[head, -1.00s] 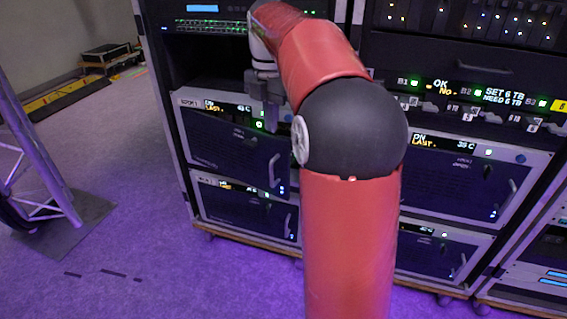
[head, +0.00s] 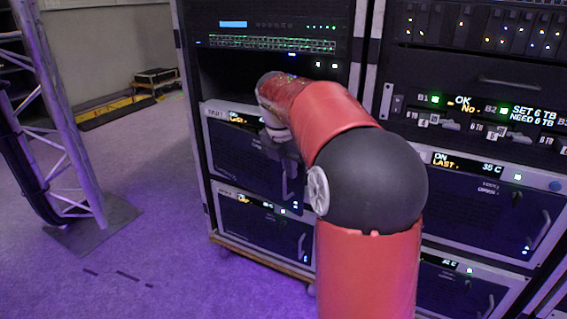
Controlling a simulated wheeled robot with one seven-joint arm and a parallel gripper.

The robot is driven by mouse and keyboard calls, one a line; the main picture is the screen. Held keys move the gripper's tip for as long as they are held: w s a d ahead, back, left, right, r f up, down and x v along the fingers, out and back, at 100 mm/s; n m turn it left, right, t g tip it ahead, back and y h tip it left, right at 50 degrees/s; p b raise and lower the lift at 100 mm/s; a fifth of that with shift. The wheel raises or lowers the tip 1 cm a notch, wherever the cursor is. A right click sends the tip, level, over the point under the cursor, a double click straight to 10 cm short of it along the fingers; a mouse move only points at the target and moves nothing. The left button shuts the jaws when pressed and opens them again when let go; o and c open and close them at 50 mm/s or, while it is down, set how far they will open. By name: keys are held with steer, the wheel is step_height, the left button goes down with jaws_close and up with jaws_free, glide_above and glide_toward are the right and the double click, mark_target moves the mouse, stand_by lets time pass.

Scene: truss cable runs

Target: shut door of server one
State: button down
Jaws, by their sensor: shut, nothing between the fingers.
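Server one (head: 212,113) is the upper left unit in the left rack, with a pale frame and a small lit display along its top. Its dark door (head: 240,160) lies close to the frame. My arm covers its right part, and I cannot tell whether it is fully flush. My gripper (head: 287,150) is shut and empty at the upper right of this door, partly hidden by my own red arm. Whether it touches the door is not clear.
Another server (head: 262,235) sits directly below. A network switch (head: 265,42) is above. Right of my arm are more servers (head: 485,205) and a drive unit (head: 480,120).

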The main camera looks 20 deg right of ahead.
steer(key=shift+w+d, duration=0.25)
steer(key=shift+d, duration=0.25)
steer(key=shift+w+d, duration=0.2)
steer(key=shift+d, duration=0.3)
steer(key=d+p, duration=0.1)
steer(key=w+d+p, duration=0.1)
steer(key=d, duration=0.1)
steer(key=w+d+p, duration=0.1)
steer(key=shift+w+d+p, duration=0.1)
steer(key=shift+d+p, duration=0.15)
steer(key=shift+p, duration=0.15)
